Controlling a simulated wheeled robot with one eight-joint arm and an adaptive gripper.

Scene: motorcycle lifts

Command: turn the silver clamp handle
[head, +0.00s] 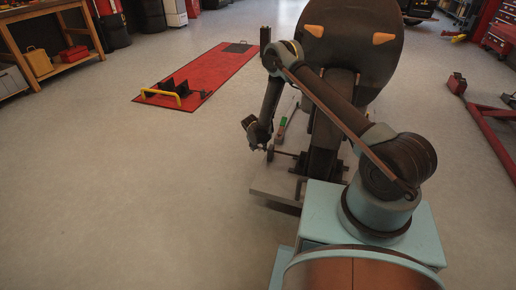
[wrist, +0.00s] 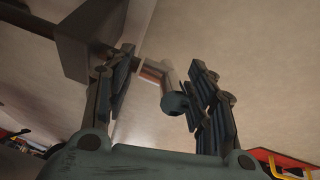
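A silver clamp handle (wrist: 168,82), a bent bar with a rounded dark end, sits between the fingers of my gripper (wrist: 165,62) in the wrist view. My gripper is open around it. A gap shows between the handle's end and the right finger. The handle's inner part lies close to the left fingertip, and I cannot tell whether they touch. In the head view my gripper (head: 250,133) hangs low at the left edge of the near lift (head: 277,184). The silver handle cannot be made out there.
A dark grey block with a beam (wrist: 85,42) fills the upper left of the wrist view. In the head view a red lift platform (head: 215,75) lies farther back. A wooden workbench (head: 68,66) stands at the far left. The floor to the left is clear.

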